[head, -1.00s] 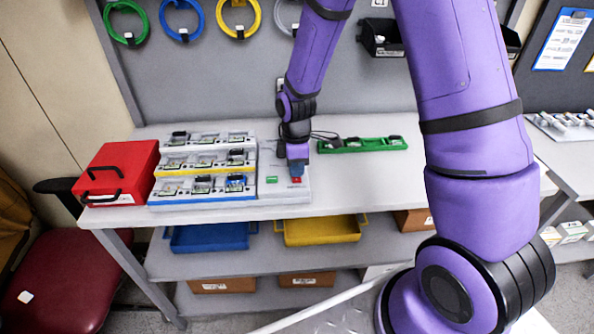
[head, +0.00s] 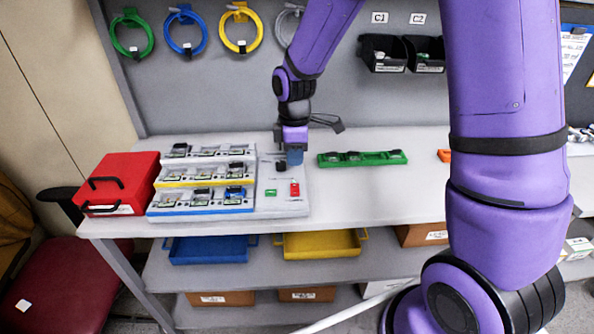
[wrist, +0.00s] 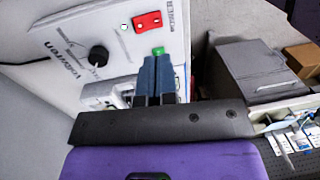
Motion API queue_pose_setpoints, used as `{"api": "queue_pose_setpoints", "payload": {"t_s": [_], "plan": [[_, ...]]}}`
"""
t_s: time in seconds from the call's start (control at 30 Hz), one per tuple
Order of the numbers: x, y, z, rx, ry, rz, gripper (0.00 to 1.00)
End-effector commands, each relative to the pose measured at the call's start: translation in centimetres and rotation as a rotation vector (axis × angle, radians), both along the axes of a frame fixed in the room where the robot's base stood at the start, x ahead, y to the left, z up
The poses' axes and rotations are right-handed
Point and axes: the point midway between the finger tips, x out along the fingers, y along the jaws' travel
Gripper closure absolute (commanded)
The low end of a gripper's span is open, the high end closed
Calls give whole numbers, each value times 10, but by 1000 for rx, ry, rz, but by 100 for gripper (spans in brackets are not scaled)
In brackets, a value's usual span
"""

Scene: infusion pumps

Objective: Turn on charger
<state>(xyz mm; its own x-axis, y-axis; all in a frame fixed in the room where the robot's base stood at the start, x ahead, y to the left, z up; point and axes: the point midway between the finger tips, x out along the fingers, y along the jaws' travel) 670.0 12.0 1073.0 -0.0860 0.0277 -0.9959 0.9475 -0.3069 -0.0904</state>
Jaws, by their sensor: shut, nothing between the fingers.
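The charger (head: 203,178) is a stepped white unit on the table with rows of small devices and yellow and blue trim. Its control panel (head: 272,208) on the right carries a black knob (head: 281,166), a red switch (head: 294,188) and a green element (head: 270,192). My gripper (head: 295,158) is shut and empty, its blue fingers above the panel's back part, behind the red switch. In the wrist view the shut fingers (wrist: 155,64) reach towards the panel, near the red switch (wrist: 147,21) and the knob (wrist: 98,56). I cannot tell whether they touch it.
A red case (head: 118,182) stands left of the charger. A green rail (head: 362,158) with dark items lies to the right, and an orange item (head: 444,155) further right. The table front right of the panel is clear. Coloured cable loops and black bins (head: 385,54) hang behind.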

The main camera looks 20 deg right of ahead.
Motion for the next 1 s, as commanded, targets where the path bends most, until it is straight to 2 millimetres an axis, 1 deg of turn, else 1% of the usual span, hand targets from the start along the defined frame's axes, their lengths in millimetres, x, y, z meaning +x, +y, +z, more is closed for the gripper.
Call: {"api": "queue_pose_setpoints", "payload": {"t_s": [0.03, 0.1, 0.2, 0.33, 0.5, 0.9, 1.0], "plan": [[0, 0, 10, 0, -3, -1, 100], [-2, 0, 22, 0, -3, -2, 100], [-4, 1, 36, 0, -3, -1, 100], [-6, 1, 48, 0, -1, 0, 100], [-6, 2, 53, 0, 0, 0, 100], [-6, 2, 53, 0, 0, 0, 100], [-7, 1, 56, -1, -5, -10, 100]]}}
